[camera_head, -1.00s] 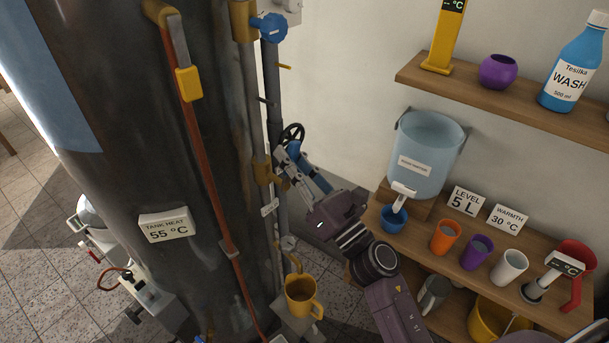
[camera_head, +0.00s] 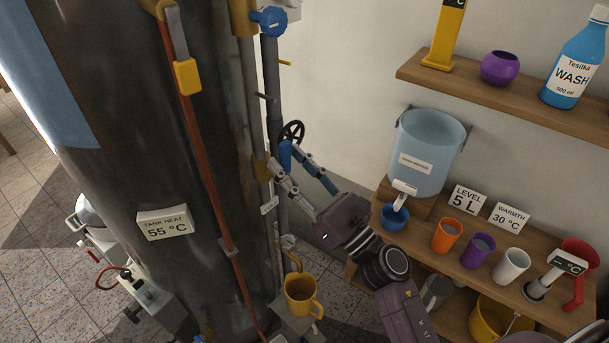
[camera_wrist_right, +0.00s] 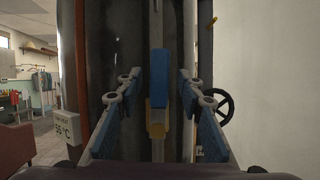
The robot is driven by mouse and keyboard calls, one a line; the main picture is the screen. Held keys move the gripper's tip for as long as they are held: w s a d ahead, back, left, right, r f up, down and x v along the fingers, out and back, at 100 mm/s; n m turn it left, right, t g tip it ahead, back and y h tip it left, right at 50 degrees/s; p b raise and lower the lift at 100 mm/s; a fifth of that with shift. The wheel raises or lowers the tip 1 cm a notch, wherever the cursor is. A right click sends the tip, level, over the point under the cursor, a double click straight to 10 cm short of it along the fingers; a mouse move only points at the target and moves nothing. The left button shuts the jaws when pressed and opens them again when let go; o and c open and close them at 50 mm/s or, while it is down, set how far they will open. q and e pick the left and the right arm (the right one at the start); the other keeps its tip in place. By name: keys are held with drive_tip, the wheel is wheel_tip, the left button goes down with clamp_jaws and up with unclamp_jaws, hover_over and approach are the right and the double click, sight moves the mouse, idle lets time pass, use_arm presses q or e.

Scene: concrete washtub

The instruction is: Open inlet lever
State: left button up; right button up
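A blue lever handle (camera_head: 285,154) stands upright on the tank's pipework, below a black handwheel. In the right wrist view the blue lever (camera_wrist_right: 160,82) shows in the middle, above a yellow valve body (camera_wrist_right: 157,123). My right gripper (camera_head: 284,163) is open, its fingers reaching up and left to the lever. In the wrist view its blue-padded fingers (camera_wrist_right: 159,88) stand on either side of the lever, with clear gaps at both sides. Whether the lever is fully between the fingertips in depth is hard to tell.
The dark tank (camera_head: 120,120) and its pipes stand close on the left. A black handwheel (camera_head: 292,131) is just behind the lever. A yellow mug (camera_head: 300,292) stands below. Wooden shelves with a water container (camera_head: 425,150) and cups are at right.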

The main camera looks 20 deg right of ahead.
sight(289, 160)
drive_tip(key=shift+b+v, duration=1.2)
drive_tip(key=shift+v, duration=0.95)
drive_tip(key=shift+s+d+f, duration=0.15)
drive_tip(key=shift+s+d, duration=0.05)
drive_tip(key=shift+s, duration=0.1)
